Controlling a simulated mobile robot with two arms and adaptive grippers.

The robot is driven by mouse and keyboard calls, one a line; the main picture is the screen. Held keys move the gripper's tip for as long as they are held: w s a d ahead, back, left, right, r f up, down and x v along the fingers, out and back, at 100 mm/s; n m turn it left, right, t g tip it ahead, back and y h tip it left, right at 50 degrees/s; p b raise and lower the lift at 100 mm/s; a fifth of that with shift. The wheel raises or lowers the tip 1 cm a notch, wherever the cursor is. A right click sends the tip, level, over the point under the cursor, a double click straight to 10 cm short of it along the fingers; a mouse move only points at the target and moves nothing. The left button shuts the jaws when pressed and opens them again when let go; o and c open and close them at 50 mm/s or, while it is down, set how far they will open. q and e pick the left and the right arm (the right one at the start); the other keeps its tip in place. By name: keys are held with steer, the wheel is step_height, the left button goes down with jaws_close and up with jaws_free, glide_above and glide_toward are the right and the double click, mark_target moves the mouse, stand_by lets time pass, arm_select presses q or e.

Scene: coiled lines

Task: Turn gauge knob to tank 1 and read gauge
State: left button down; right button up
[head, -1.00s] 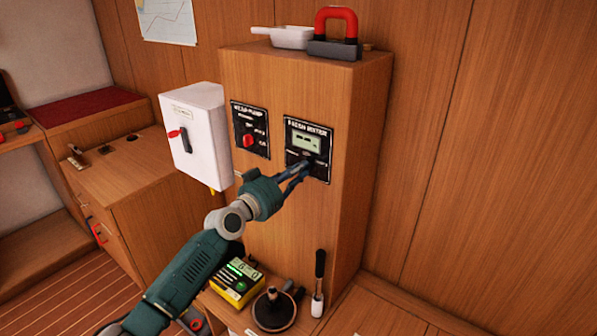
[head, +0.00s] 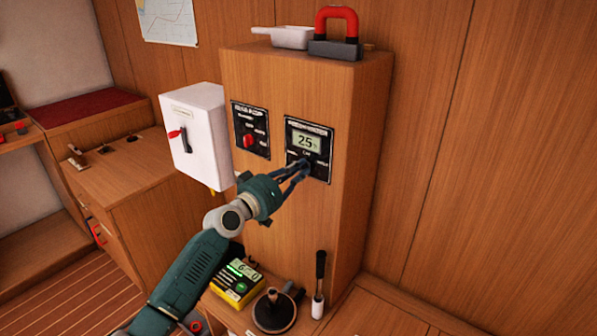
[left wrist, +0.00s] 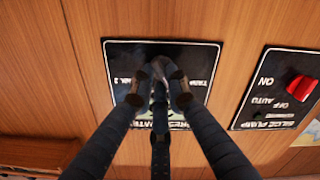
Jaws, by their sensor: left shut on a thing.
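The gauge panel (head: 323,142) is a black plate on the wooden cabinet front, with a small display (head: 306,142) that now reads about 25. My left gripper (head: 304,170) is at the lower part of this panel, its fingers closed around the gauge knob. In the left wrist view, the panel (left wrist: 118,57) appears upside down, with tank labels on both sides. There my left gripper (left wrist: 160,85) is shut on the knob (left wrist: 160,68), and its fingers hide most of the knob and the display. I cannot tell exactly where the knob points. My right gripper is not in view.
To the left is another black panel (head: 241,117) with a red knob (head: 249,141). A white switch box (head: 208,120) sticks out beside it. A red-handled object (head: 336,30) and a white pan (head: 290,38) lie on the cabinet top. A yellow device (head: 236,287) stands below my arm.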

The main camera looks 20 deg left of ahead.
arm_select(q)
steer(key=shift+n, duration=1.2)
steer(key=c, duration=1.7)
jaws_free()
steer(key=shift+a, duration=0.1)
steer(key=v, duration=1.2)
